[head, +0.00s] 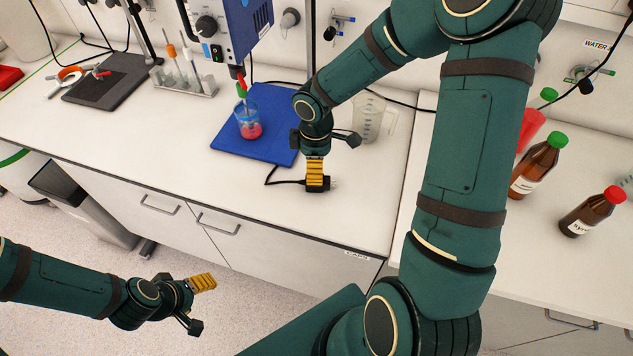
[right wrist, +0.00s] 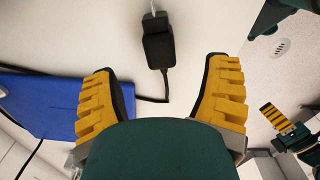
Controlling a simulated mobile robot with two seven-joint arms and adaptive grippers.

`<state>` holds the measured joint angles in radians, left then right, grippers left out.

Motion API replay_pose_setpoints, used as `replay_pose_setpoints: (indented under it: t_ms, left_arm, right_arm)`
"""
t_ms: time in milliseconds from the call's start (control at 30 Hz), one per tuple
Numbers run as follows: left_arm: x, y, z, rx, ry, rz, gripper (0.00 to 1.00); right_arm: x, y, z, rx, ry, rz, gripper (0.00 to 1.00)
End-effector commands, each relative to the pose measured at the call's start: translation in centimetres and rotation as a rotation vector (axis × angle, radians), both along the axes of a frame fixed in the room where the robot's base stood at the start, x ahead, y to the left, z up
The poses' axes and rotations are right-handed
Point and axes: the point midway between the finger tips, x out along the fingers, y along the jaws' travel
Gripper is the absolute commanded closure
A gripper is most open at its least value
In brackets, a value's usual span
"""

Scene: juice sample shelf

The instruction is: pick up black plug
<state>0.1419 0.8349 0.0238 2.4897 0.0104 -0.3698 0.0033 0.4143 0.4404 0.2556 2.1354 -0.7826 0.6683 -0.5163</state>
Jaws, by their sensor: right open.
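The black plug (head: 318,189) lies on the white counter near its front edge, with its cord running left toward the blue mat. In the right wrist view the plug (right wrist: 158,48) is ahead of the fingertips, its pale prongs pointing away. My right gripper (head: 315,172) is over the plug from above in the head view, partly covering it. In the wrist view the right gripper (right wrist: 163,85) is open, its yellow fingers apart and not touching the plug. My left gripper (head: 203,283) hangs over the floor in front of the cabinets; its finger gap is unclear.
A blue mat (head: 228,140) with a beaker of red liquid (head: 250,128) lies just left of the right gripper. A clear jug (head: 369,120) stands behind it. Brown bottles (head: 538,165) stand at the right.

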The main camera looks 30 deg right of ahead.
Motion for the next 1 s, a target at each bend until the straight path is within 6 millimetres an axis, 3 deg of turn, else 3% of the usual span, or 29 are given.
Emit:
replay_pose_setpoints:
  t_ms: [100, 333, 633, 967, 1000]
  left_arm:
    - [0.1, 0.0, -0.5, 0.001, -0.001, 0.000, 0.36]
    - [0.1, 0.0, -0.7, 0.001, -0.001, 0.000, 0.36]
    - [0.1, -0.1, -1.5, 0.003, 0.001, 0.000, 0.36]
    - [0.1, -0.1, -1.5, 0.003, 0.000, 0.001, 0.36]
    - [0.1, -0.1, -1.5, 0.003, -0.001, 0.000, 0.36]
  right_arm:
    - [0.0, 0.0, -1.8, 0.001, 0.001, 0.001, 0.24]
    - [0.0, 0.0, -3.2, 0.001, 0.001, 0.000, 0.24]
    - [-0.2, 0.1, -7.3, 0.003, 0.001, 0.001, 0.24]
    - [-0.2, 0.0, -7.8, 0.002, -0.001, 0.001, 0.24]
    - [-0.2, 0.0, -7.8, 0.002, -0.001, 0.001, 0.34]
